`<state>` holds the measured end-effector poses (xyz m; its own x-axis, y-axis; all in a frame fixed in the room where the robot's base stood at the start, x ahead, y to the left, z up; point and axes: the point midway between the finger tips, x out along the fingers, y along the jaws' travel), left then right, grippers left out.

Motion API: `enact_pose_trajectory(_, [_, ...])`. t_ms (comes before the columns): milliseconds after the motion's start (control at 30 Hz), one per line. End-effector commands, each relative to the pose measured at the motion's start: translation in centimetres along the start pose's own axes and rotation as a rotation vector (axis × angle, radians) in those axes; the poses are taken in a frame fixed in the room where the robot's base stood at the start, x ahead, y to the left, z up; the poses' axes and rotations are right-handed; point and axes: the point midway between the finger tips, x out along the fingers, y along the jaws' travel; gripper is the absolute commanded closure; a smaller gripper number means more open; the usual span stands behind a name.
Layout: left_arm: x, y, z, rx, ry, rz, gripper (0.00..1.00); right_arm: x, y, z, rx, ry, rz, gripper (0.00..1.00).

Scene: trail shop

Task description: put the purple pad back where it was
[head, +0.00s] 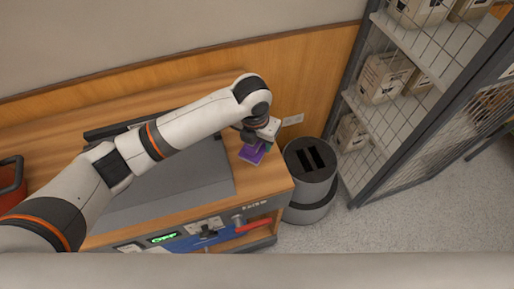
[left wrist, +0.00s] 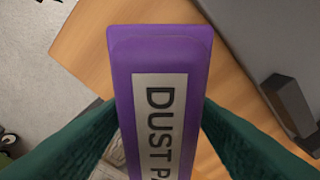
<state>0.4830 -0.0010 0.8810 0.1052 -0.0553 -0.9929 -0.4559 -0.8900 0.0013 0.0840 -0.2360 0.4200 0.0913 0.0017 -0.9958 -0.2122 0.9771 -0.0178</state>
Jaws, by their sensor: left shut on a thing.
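The purple pad (head: 252,153) is at the right end of the wooden counter (head: 272,178) in the head view. My left gripper (head: 262,142) is shut on it. In the left wrist view, the purple pad (left wrist: 160,50) fills the middle between two dark green fingers, with a pale label reading "DUST P" and part of another letter. The counter shows beyond it. I cannot tell whether the pad touches the counter. My right gripper is in neither view.
A dark grey slab-like surface (head: 170,190) covers much of the counter to the left. A round grey bin (head: 310,190) stands right of the counter. A mesh-sided shelf (head: 385,110) holds several boxes. A red-handled tool (head: 254,226) is on the counter's front. Floor at right is clear.

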Motion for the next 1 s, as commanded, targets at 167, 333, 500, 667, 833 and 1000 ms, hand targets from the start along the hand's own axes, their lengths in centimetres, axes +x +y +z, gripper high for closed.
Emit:
enact_pose_trajectory(167, [1.3, 0.0, 0.2, -0.001, 0.0, 0.001, 0.69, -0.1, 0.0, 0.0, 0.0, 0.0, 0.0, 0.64])
enact_pose_trajectory(333, [3.7, 0.0, 0.5, -0.003, -0.001, 0.001, 0.69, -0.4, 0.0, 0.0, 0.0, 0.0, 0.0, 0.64])
enact_pose_trajectory(500, [4.5, 0.0, 0.5, -0.001, 0.004, 0.0, 0.69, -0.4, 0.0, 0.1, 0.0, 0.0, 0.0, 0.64])
enact_pose_trajectory(667, [4.5, 0.0, 0.5, -0.001, 0.003, -0.001, 0.69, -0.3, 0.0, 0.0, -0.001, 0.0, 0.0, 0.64])
enact_pose_trajectory(833, [4.7, 0.0, 0.5, -0.001, 0.003, -0.001, 0.34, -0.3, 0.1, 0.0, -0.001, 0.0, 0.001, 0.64])
enact_pose_trajectory(1000, [4.7, 0.0, 0.5, -0.002, 0.002, -0.001, 0.26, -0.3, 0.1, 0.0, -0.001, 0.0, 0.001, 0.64])
